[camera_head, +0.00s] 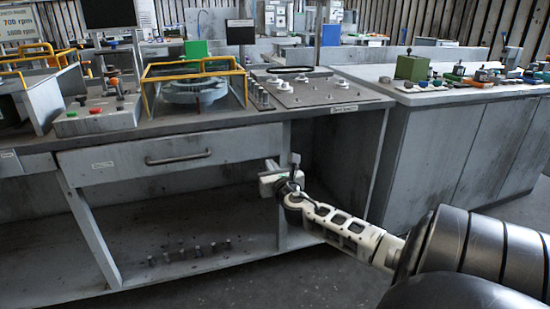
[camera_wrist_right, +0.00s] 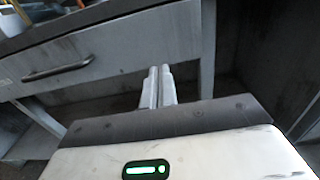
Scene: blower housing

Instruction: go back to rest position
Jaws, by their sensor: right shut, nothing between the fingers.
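My right gripper (camera_head: 268,178) is in front of the grey workbench, below the countertop and to the right of the drawer (camera_head: 160,155). In the right wrist view its two fingers (camera_wrist_right: 159,76) are together with nothing between them. The drawer (camera_wrist_right: 115,50) looks closed in that view, and its dark handle (camera_wrist_right: 58,69) is left of the fingers. I cannot tell whether the fingertips touch the bench. The blower housing (camera_head: 193,90) appears to be the round grey part on the countertop behind a yellow rail. My left gripper is not in view.
The countertop edge (camera_head: 235,125) overhangs above my right gripper. An open lower shelf (camera_head: 190,265) holds several small dark pieces. A panel with white knobs (camera_head: 305,90) and a control box (camera_head: 98,115) sit on top. Bare floor (camera_head: 330,285) shows at the lower middle.

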